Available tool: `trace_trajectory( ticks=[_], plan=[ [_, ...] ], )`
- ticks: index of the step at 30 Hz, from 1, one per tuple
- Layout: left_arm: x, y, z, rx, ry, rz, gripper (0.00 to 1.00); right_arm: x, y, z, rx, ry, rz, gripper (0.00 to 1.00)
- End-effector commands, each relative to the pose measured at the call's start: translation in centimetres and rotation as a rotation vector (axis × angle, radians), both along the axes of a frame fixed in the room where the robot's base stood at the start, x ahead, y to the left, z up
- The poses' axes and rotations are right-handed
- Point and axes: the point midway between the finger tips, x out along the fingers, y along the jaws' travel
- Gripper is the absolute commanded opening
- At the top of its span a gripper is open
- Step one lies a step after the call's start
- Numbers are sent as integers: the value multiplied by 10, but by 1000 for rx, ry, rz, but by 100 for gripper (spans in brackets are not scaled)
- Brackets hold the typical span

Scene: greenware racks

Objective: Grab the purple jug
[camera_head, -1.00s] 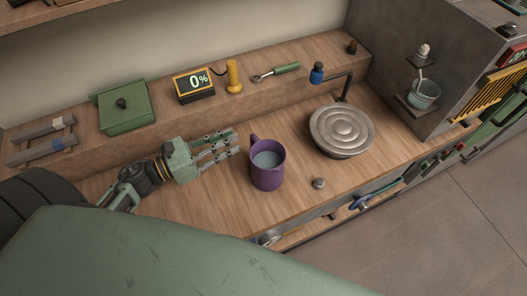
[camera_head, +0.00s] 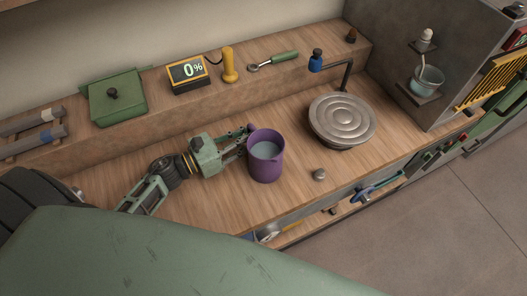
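The purple jug (camera_head: 265,165) stands upright on the wooden worktop, with a greyish inside visible through its open top. Its handle is on the upper left side, towards my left gripper. My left gripper (camera_head: 243,144) comes in from the left, with its fingertips right at the handle side of the jug. The fingertips are partly hidden by the jug and handle, so I cannot tell whether they are closed on it. My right gripper is not in view.
A round metal wheel (camera_head: 342,119) stands right of the jug, and a small grey knob (camera_head: 319,174) lies near the front edge. Worktop in front of the gripper is clear.

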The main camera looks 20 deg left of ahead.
Motion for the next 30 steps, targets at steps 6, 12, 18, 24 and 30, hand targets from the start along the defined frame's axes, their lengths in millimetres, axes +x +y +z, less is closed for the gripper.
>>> trace_trajectory(
  ticks=[6,12,18,24,30],
  plan=[
    [4,-4,0,-1,1,-1,22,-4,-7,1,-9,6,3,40],
    [4,-3,0,-1,1,-1,11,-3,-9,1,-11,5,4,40],
    [4,-3,0,0,0,-1,0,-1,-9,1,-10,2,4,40],
    [4,-3,0,-1,1,-1,0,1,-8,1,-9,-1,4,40],
    [4,-3,0,-1,1,-1,0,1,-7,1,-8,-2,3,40]
  ],
)
